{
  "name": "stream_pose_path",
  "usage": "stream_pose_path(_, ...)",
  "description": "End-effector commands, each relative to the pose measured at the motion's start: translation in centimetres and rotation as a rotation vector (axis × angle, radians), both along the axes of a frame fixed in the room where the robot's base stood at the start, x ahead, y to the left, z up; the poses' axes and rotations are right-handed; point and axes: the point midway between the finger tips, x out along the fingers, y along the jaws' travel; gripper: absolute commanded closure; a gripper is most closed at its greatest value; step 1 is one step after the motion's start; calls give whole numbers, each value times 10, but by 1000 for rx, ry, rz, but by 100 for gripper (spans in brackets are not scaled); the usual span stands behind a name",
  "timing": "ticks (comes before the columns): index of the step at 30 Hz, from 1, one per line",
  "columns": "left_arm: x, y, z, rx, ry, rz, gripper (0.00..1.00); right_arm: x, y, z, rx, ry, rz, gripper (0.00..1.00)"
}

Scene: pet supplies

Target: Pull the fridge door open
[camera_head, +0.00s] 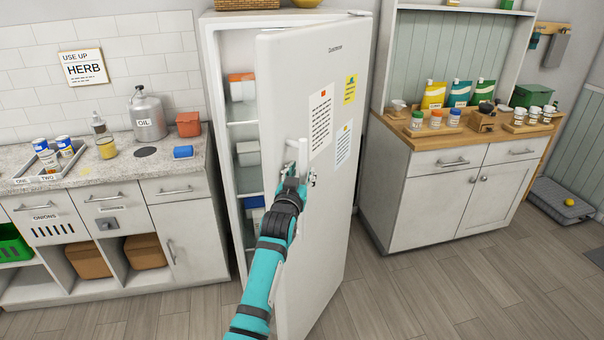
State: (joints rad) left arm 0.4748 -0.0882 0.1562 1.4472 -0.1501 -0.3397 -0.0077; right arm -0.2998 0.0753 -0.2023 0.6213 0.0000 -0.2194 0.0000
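The white fridge (222,28) stands at the middle of the view. Its door (325,235) is partly open, with a gap along its left edge that shows shelves and boxes inside. The door's handle (302,152) is a pale vertical bar near that left edge. My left gripper (296,180) is at the lower part of the handle and appears shut around it, with the fingers partly hiding it. My teal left arm reaches up from the bottom of the view in front of the door. My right gripper is not in view.
A counter (190,158) with a tray, oil can and blue box stands left of the fridge. A wooden-topped cabinet (432,205) with bags and jars stands close on the right. The floor (430,290) in front is clear. A basket sits on the fridge.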

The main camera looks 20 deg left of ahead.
Motion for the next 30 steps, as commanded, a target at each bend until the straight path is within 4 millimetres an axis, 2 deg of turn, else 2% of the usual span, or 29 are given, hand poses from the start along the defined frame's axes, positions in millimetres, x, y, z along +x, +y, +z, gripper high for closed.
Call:
stream_pose_path(8,0,-1,3,1,-5,-2,56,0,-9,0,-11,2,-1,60)
stream_pose_path(13,-10,-3,2,1,-4,-2,56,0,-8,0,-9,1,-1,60)
stream_pose_path(17,-32,-6,1,0,-4,-2,56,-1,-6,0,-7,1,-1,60)
stream_pose_path(24,-82,-13,0,0,-1,-1,56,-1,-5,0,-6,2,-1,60)
stream_pose_path(30,-110,-17,0,0,-2,-1,56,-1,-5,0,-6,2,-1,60)
